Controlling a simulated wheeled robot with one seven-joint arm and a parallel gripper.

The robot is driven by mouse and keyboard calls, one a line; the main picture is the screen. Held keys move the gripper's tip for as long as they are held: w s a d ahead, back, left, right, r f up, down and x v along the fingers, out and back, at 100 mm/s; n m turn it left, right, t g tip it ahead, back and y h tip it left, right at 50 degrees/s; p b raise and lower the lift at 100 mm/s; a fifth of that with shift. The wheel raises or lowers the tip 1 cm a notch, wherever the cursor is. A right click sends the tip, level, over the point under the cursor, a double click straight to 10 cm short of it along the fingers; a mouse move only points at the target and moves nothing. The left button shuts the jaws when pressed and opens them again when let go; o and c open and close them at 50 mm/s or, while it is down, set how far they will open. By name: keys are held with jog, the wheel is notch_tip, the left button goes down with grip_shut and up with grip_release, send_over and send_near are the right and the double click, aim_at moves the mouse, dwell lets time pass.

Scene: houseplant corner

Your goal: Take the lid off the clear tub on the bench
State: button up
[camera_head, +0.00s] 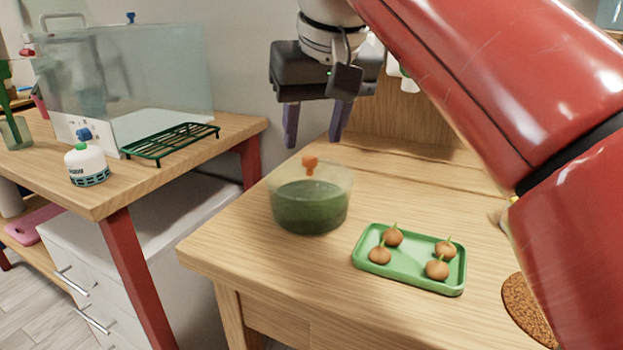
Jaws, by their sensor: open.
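The clear tub (309,208) stands on the wooden bench (230,245), near its left edge. It holds something dark green. A clear lid (335,173) with an orange knob (310,163) appears to sit on top of it; the lid's edge is hard to make out. My gripper (313,140) is above the tub, pointing down, with its two purple fingers apart and nothing between them. The fingertips are above the orange knob and appear clear of it.
A green tray (372,268) with several brown bulbs lies right of the tub. A round cork mat (520,305) is partly hidden by my red arm. On the left table are a clear tank (150,75), a green rack (170,140) and a white canister (86,165).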

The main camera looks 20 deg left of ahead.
aim_at(310, 157)
jog(key=b+x, duration=0.1)
jog(key=x, duration=0.3)
jog(key=shift+s, duration=0.2)
jog(key=shift+d, duration=0.1)
grip_shut()
